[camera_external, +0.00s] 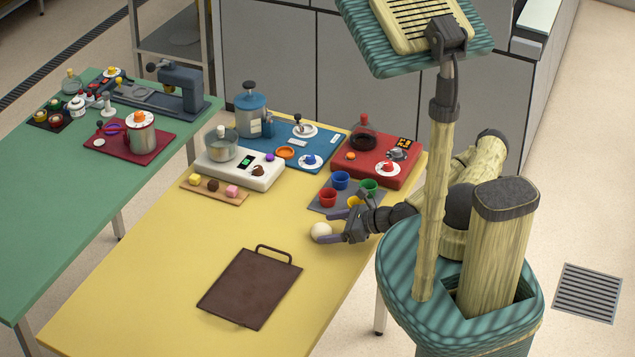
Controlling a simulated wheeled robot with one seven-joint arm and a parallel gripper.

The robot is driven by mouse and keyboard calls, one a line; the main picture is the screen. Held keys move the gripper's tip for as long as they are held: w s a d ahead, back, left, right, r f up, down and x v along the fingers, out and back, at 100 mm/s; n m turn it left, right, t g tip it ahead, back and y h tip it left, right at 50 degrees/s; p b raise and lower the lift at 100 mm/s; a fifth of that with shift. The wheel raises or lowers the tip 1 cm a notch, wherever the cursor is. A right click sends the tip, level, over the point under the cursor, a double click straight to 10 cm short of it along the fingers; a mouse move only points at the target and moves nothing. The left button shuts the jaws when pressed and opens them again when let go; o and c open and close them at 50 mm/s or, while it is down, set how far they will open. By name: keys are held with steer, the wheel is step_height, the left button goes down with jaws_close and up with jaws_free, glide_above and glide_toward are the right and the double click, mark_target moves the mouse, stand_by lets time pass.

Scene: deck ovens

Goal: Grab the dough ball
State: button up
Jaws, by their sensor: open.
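The dough ball (321,232) is a small cream-coloured ball on the yellow table, right of the table's middle. My gripper (328,227) is low over the table at the ball's right side, reaching in from the right. Its dark purple-grey fingers are spread, one toward the far side of the ball and one toward the near side. The ball appears to lie at or between the fingertips. I cannot tell whether either finger touches it.
A grey mat (318,203) with red, blue, green and yellow cups lies just behind my gripper. A dark brown board (250,288) with a handle lies in front. A wooden strip (214,190) with small pieces is at the left. The yellow table's left front is clear.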

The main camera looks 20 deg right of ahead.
mark_target(329, 229)
steer(key=x, duration=0.3)
steer(key=shift+a+f+p, duration=0.1)
steer(key=shift+f+p, duration=0.2)
steer(key=shift+p, duration=0.05)
steer(key=c, duration=1.1)
